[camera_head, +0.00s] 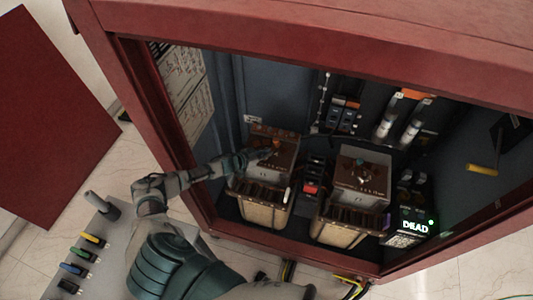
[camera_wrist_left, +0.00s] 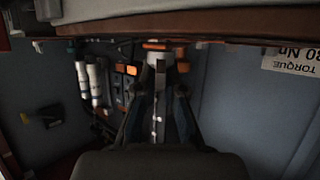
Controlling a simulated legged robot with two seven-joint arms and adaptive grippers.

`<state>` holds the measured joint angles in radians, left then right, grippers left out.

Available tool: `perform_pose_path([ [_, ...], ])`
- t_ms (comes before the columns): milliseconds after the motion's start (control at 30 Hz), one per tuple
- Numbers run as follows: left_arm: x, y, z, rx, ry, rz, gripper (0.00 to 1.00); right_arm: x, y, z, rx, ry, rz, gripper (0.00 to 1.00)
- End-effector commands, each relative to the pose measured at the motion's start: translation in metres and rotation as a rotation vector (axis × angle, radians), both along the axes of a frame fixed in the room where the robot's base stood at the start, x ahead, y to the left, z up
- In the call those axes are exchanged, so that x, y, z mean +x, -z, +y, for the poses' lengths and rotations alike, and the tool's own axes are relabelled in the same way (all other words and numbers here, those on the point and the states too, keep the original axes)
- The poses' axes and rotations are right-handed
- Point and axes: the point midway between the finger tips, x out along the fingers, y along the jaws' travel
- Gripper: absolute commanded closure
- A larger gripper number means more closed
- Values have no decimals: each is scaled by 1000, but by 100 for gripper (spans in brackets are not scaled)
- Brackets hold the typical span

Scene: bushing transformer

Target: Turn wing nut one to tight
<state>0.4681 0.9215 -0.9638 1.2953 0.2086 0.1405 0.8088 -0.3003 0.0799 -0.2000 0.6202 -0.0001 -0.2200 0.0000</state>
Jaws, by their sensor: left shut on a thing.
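My left gripper (camera_head: 262,153) reaches into the red cabinet at the left transformer unit (camera_head: 265,171). It is shut on a small orange-brown wing nut (camera_head: 277,143) on top of that unit. In the left wrist view the two fingers (camera_wrist_left: 162,70) stand on either side of a pale stem below an orange bar (camera_wrist_left: 164,46). The fingers partly hide the grip, and the nut's exact angle is hard to read. A second wing nut (camera_head: 360,163) sits on top of the right unit (camera_head: 360,181), untouched. My right gripper is not in view.
The red cabinet frame (camera_head: 300,30) surrounds the opening. Inside are white cylinders (camera_head: 410,133), a yellow handle (camera_head: 482,170) and a lit "DEAD" display (camera_head: 414,226). A grey panel with colored switches (camera_head: 85,255) stands at lower left. A torque label (camera_wrist_left: 292,58) shows in the wrist view.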

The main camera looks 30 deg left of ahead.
Motion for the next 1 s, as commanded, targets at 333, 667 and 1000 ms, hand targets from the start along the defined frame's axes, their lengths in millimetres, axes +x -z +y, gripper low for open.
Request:
perform_pose_path([
  [333,-1,8,4,13,261,8,100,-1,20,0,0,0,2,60],
  [667,-3,9,2,12,396,14,100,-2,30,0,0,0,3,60],
  [1000,-5,10,2,13,424,15,100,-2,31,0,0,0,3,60],
])
